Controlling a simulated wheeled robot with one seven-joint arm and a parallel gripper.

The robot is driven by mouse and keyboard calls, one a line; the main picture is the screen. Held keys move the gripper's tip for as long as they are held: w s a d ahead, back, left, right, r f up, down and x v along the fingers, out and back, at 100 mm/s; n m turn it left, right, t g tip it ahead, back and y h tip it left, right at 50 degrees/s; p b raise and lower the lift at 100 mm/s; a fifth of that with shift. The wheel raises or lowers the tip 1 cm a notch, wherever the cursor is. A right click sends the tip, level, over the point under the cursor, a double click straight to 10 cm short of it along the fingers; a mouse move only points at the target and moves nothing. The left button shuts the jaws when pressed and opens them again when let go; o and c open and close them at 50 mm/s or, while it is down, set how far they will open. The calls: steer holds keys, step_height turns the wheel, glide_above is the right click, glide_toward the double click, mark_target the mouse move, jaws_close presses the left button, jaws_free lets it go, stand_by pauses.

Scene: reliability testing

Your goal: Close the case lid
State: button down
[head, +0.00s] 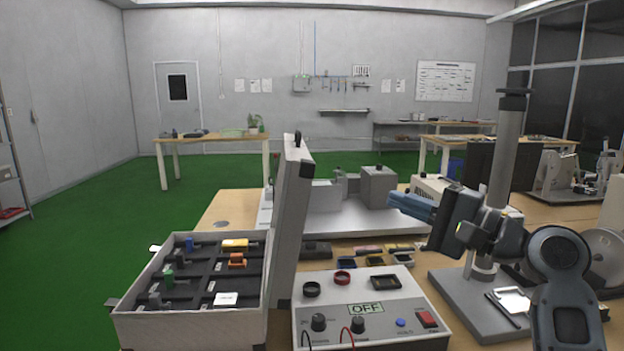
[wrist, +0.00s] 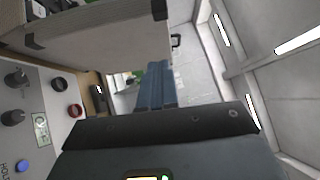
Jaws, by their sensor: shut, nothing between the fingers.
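The open grey case (head: 190,332) stands at the lower left of the head view, with its dark tray of small coloured parts exposed. Its lid (head: 292,225) stands up nearly vertical along the case's right side, with a dark handle (head: 298,139) on its top edge. My gripper (head: 398,203), with blue fingers, is to the right of the lid, apart from it, shut and empty. In the wrist view the lid's pale face (wrist: 110,50) is at upper left, close to the shut fingers (wrist: 157,75). The lid's hinge is hidden.
A control box (head: 370,300) with knobs and an "OFF" display sits right of the case. Several small parts (head: 365,250) lie behind it. A grey machine (head: 375,190) stands farther back, and a column stand (head: 505,155) is at right, near my arm.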

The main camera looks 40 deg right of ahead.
steer(key=p, duration=0.3)
glide_toward(313, 171)
steer(key=w+d, duration=0.1)
steer(key=w, duration=0.5)
steer(key=shift+w+a+r, duration=0.15)
steer(key=shift+w+a, duration=0.2)
steer(key=shift+a, duration=0.15)
steer(key=shift+w, duration=0.1)
